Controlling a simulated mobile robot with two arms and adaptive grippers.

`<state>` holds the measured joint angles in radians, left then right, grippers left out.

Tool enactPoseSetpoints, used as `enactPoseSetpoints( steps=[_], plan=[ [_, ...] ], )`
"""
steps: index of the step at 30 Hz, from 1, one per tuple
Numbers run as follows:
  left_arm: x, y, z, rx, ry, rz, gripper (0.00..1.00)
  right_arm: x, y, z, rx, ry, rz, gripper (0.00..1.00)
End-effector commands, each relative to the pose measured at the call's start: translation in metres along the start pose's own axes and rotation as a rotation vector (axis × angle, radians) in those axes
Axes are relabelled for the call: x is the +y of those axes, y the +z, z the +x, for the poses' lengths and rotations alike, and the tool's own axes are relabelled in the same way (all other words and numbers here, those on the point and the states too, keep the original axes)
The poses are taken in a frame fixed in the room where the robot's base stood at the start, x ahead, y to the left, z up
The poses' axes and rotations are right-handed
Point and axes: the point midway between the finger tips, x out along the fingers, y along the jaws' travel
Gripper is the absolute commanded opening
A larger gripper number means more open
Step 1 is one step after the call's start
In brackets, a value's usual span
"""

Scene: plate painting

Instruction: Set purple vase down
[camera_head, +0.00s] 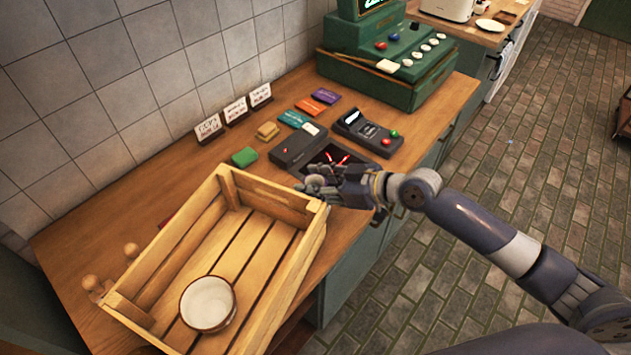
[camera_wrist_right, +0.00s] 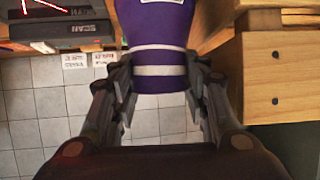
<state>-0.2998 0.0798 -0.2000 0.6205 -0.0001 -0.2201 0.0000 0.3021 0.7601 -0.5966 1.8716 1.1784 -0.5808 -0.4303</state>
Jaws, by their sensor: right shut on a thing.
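The purple vase (camera_wrist_right: 160,40) has white bands and a white label at its top edge in the right wrist view. My right gripper (camera_wrist_right: 160,78) is shut on it, with fingers on both sides of the banded part. In the head view my right gripper (camera_head: 322,184) is over the counter, between the wooden crate's far right corner and the scanner with red lines (camera_head: 338,160). I cannot make out the vase in the head view. Whether its base touches anything is hidden. My left gripper is not in view.
A slatted wooden crate (camera_head: 285,189) holds a white bowl (camera_head: 207,303) on the counter (camera_head: 95,205). A green cash register (camera_head: 385,75) stands farther back. The crate's far half is empty.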

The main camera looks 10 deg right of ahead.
Motion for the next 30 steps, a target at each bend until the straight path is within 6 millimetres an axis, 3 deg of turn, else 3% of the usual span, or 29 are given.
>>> enactPoseSetpoints(
  steps=[3, 4, 5, 19, 30],
  plan=[
    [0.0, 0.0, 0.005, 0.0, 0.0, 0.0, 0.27, 0.0, 0.003, 0.002, 0.002, 0.001, -0.001, 0.0],
    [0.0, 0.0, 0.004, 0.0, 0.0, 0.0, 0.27, 0.0, 0.003, 0.002, 0.0, 0.0, -0.001, 0.47],
    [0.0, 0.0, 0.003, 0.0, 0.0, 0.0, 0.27, 0.0, 0.003, 0.001, 0.0, 0.0, -0.001, 0.51],
    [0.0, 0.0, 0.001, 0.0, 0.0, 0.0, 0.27, 0.001, 0.001, -0.004, -0.002, 0.001, -0.001, 0.51],
    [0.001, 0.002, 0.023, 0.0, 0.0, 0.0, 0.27, 0.001, 0.004, -0.066, -0.006, 0.002, -0.004, 0.51]
  ],
)
